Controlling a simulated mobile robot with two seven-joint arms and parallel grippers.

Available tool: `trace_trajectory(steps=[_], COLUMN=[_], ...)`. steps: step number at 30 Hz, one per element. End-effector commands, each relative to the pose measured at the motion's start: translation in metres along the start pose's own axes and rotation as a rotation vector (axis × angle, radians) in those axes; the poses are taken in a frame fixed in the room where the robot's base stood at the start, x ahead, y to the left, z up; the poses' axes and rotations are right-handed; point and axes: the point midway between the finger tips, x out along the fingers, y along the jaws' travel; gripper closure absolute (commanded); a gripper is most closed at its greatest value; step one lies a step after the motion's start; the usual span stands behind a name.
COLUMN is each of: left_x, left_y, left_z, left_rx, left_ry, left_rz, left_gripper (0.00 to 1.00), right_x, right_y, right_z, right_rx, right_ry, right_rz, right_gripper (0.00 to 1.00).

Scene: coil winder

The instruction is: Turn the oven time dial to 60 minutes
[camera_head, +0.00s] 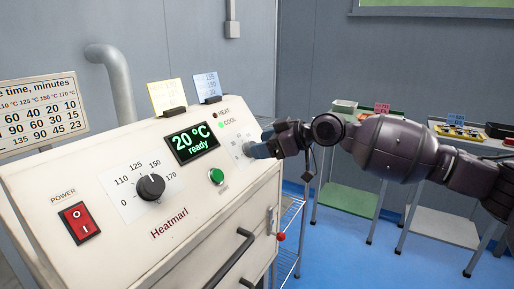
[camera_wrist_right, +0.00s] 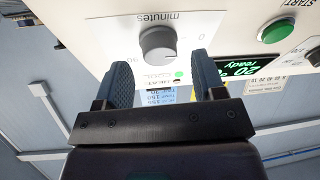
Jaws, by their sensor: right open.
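The oven time dial (camera_wrist_right: 158,44) is a grey round knob on a white plate marked "minutes", upside down in the right wrist view. A "0" mark shows beside it; I cannot tell where its pointer stands. My right gripper (camera_wrist_right: 160,66) is open, its two blue fingers pointing at the panel on either side of the dial, with nothing held. I cannot tell whether they touch the dial. The oven (camera_head: 195,215) has a sloped cream panel. My left gripper is out of view.
The panel has a black temperature dial (camera_head: 151,187), a red power switch (camera_head: 78,222), a green start button (camera_head: 216,176) and a display (camera_head: 192,143) reading "20 °C ready". A time chart (camera_head: 40,112) stands left. Tables with trays (camera_head: 455,131) stand behind my right arm.

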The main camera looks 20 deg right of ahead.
Motion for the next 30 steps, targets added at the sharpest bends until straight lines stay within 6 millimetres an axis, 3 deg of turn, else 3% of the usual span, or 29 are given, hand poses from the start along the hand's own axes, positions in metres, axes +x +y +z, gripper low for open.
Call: trace_trajectory(steps=[6, 17, 26, 30], left_x=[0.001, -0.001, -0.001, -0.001], left_y=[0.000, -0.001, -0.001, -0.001], left_z=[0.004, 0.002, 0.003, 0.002], left_rx=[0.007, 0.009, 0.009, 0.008], left_ry=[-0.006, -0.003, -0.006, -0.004], left_rz=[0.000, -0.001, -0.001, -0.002], left_gripper=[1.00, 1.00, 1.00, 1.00], right_x=[0.018, 0.020, 0.020, 0.019], right_y=[0.000, 0.000, 0.000, 0.000], right_z=[0.001, 0.000, 0.000, -0.001], right_rx=[0.000, -0.001, -0.001, 0.003], right_ry=[-0.001, -0.001, -0.001, 0.000], right_rz=[0.000, 0.000, 0.000, 0.001], right_gripper=[0.37, 0.38, 0.84, 0.85])
